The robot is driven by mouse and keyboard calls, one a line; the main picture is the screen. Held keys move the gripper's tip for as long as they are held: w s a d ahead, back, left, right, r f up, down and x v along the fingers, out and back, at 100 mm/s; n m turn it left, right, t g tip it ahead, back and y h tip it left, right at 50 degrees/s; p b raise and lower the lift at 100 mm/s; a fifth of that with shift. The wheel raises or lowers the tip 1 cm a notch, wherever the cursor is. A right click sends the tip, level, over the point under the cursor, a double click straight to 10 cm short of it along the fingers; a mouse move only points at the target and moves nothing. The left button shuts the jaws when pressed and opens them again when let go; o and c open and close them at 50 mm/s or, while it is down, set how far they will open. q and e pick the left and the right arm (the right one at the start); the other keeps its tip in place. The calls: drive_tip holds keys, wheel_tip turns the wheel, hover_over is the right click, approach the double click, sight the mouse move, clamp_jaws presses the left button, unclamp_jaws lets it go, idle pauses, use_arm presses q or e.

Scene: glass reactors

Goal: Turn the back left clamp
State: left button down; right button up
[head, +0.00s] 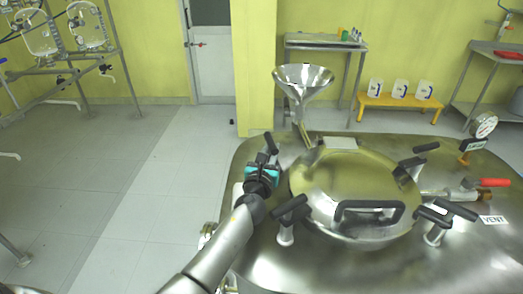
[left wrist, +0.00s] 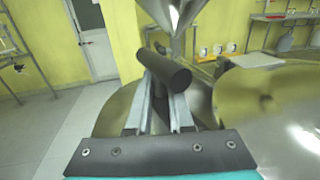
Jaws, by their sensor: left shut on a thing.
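The back left clamp (head: 271,143) has a black bar handle and stands at the far left edge of the round steel lid (head: 340,175). In the left wrist view its black cylindrical handle (left wrist: 165,70) lies slanted across the tips of my fingers. My left gripper (head: 264,165) reaches in from the front left and is shut on this clamp; in the left wrist view its two grey fingers (left wrist: 163,105) are close together below the handle. The contact itself is partly hidden by the handle. My right gripper is not in view.
The front left clamp (head: 290,210) is close to my left forearm. Other black-handled clamps, such as the front right one (head: 435,215), ring the lid. A steel funnel (head: 304,80) rises just behind the held clamp. The floor (head: 150,180) to the left is clear.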

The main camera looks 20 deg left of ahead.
use_arm(q)
drive_tip(key=c, duration=0.8)
unclamp_jaws()
drive_tip(key=shift+s, duration=0.1)
drive_tip(key=shift+s, duration=0.35)
drive_tip(key=s+d, duration=0.1)
drive_tip(key=s, duration=0.3)
drive_tip(key=s+p, duration=0.1)
drive_tip(key=s, duration=0.4)
drive_tip(key=s+d, duration=0.1)
drive_tip(key=s, duration=0.4)
drive_tip(key=shift+d+p, duration=0.35)
drive_tip(key=shift+c, duration=0.2)
